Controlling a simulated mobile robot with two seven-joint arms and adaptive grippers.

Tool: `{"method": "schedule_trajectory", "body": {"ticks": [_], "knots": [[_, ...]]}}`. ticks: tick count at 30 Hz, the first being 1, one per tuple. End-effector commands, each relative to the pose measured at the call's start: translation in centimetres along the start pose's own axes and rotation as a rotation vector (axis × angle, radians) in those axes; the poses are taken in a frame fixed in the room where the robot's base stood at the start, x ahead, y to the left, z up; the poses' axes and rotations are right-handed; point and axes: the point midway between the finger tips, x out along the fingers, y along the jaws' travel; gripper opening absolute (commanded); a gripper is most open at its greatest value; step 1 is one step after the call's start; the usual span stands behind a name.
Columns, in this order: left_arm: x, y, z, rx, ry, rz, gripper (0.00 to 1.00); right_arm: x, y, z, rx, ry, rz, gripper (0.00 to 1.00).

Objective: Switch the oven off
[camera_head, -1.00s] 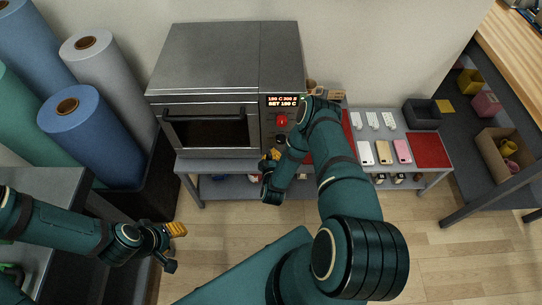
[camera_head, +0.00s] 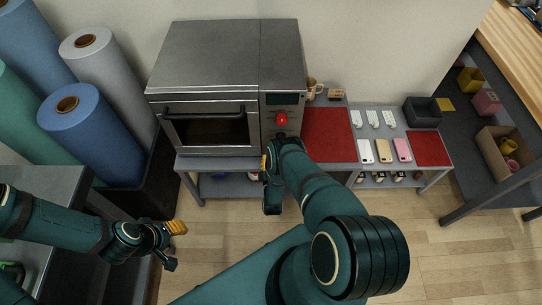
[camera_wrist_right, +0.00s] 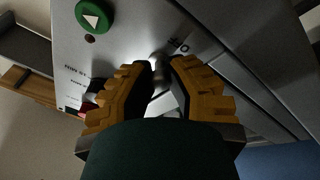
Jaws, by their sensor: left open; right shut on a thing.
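The oven (camera_head: 225,60) stands on a grey table with its door closed. Its display (camera_head: 284,99) is dark. A red knob (camera_head: 282,119) sits below the display. In the right wrist view, a small metal toggle switch (camera_wrist_right: 157,75) sticks out of the panel between the yellow fingertips of my right gripper (camera_wrist_right: 160,70), which is shut on it. A green button (camera_wrist_right: 94,17) with a white triangle is beside it. In the head view my right arm hides the lower panel and most of that gripper. My left gripper (camera_head: 173,245) is open and empty at lower left, away from the oven.
Right of the oven, red mats (camera_head: 329,134) and several phone-like items lie on the table. A mug (camera_head: 315,86) stands behind. Fabric rolls (camera_head: 95,130) stand on the left. A dark bin (camera_head: 422,111) is at the right. Floor shows in front of the table.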

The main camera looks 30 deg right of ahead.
Motion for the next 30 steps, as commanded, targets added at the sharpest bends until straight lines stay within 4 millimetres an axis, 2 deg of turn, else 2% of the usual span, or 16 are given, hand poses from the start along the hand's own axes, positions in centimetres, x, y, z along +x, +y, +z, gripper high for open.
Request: {"method": "schedule_trajectory", "body": {"ticks": [22, 23, 24, 25, 30], "knots": [[0.0, 0.0, 0.0, 0.0, 0.0, 0.0, 0.47, 0.01, -0.19, 0.23, -0.002, 0.06, 0.06, 0.0], [0.0, 0.0, 0.0, 0.0, 0.0, 0.0, 0.47, 0.01, -0.19, 0.23, -0.002, 0.06, 0.06, 0.26], [0.0, 0.0, 0.0, 0.0, 0.0, 0.0, 0.47, 0.01, -0.19, 0.24, -0.002, 0.06, 0.06, 0.4], [0.0, 0.0, 0.0, 0.0, 0.0, 0.0, 0.47, 0.01, -0.19, 0.23, -0.002, 0.06, 0.06, 0.5], [0.0, 0.0, -0.01, 0.0, 0.0, 0.0, 0.47, 0.01, -0.19, 0.23, -0.002, 0.06, 0.06, 0.5]]}}
